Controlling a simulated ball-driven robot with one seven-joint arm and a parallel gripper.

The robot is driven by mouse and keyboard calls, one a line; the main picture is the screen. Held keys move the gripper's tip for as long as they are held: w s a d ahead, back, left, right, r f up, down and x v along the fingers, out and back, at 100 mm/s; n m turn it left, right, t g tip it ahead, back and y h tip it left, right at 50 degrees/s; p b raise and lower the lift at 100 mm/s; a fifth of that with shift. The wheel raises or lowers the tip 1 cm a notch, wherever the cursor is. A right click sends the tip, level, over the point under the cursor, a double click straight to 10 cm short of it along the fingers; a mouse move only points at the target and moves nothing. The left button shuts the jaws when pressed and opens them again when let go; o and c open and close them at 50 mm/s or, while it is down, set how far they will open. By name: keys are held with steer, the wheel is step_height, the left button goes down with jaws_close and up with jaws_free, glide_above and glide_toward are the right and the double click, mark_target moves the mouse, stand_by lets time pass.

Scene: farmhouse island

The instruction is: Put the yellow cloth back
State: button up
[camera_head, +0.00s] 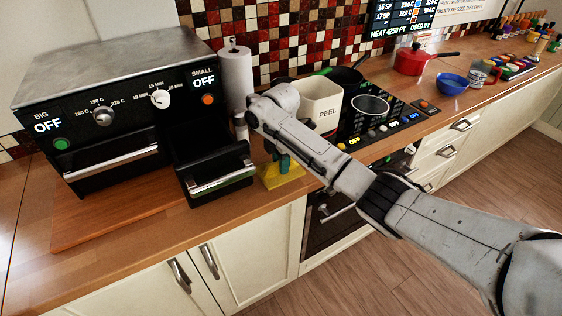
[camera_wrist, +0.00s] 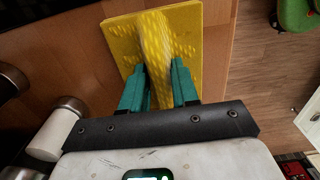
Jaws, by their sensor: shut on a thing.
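The yellow cloth (camera_head: 283,176) is at the counter's front edge, just right of the small oven's lowered door. In the wrist view the yellow cloth (camera_wrist: 190,38) has its middle pinched up into a fold, with its flat parts spread on both sides. My gripper (camera_head: 283,160) points down over the cloth. In the wrist view the teal fingers of my gripper (camera_wrist: 158,85) are shut on the fold. The cloth looks very close to the wooden counter (camera_wrist: 85,45); I cannot tell whether it touches it.
The oven unit (camera_head: 120,110) with its small door (camera_head: 218,180) open stands left of my gripper. A paper towel roll (camera_head: 236,75) and a PEEL bin (camera_head: 318,105) are behind it. The hob (camera_head: 370,120) lies to the right. The front-left counter (camera_head: 110,265) is clear.

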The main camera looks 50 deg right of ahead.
steer(key=o, duration=0.9)
steer(key=shift+o, duration=0.2)
step_height(320, 180, up, 12)
steer(key=shift+r+p, duration=0.15)
steer(key=shift+p, duration=0.25)
